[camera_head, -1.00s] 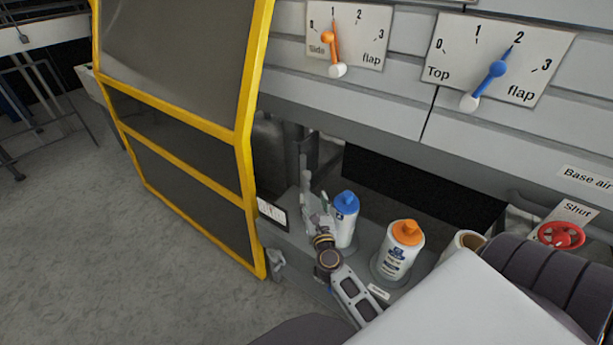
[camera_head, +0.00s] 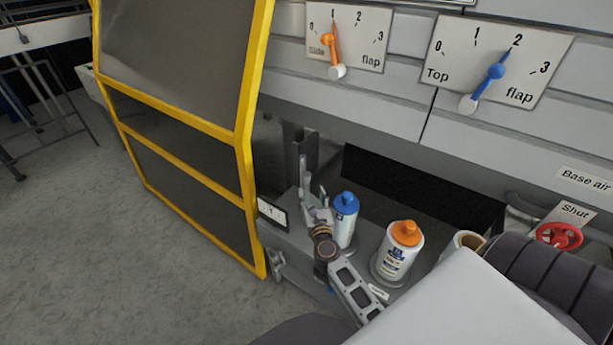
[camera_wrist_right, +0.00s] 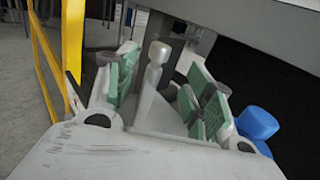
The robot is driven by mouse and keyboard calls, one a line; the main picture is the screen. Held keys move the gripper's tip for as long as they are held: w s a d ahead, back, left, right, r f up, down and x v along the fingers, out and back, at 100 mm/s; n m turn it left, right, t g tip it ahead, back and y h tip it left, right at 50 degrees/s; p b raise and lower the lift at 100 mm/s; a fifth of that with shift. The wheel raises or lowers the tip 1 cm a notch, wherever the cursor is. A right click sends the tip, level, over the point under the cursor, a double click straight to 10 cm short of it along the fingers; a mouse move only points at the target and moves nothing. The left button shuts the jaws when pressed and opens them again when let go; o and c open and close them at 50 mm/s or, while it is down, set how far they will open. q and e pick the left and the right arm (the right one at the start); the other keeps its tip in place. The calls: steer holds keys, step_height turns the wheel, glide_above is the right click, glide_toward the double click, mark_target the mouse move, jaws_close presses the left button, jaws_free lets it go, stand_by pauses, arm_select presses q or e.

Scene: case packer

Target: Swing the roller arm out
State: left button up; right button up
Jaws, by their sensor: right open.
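In the head view my right gripper (camera_head: 318,208) reaches into the low bay beside the yellow-framed door. In the right wrist view its two green-padded fingers (camera_wrist_right: 163,78) are spread apart. A pale grey upright handle with a rounded top (camera_wrist_right: 157,62) stands between them, with gaps visible at its sides. It seems to be part of the roller arm; the roller itself I cannot make out. In the head view a thin grey upright (camera_head: 305,180) shows at the gripper, but I cannot tell finger from handle there. My left gripper is out of view.
A blue-capped bottle (camera_head: 345,218) stands close to the right of my gripper; its cap shows in the wrist view (camera_wrist_right: 257,122). An orange-capped bottle (camera_head: 398,255) stands further right. The yellow door frame (camera_head: 250,190) is close on the left. A red valve wheel (camera_head: 560,236) is at far right.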

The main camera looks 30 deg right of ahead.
mark_target(307, 179)
steer(key=shift+p+x, duration=0.65)
steer(key=shift+x, duration=4.75)
steer(key=shift+c, duration=0.3)
jaws_close()
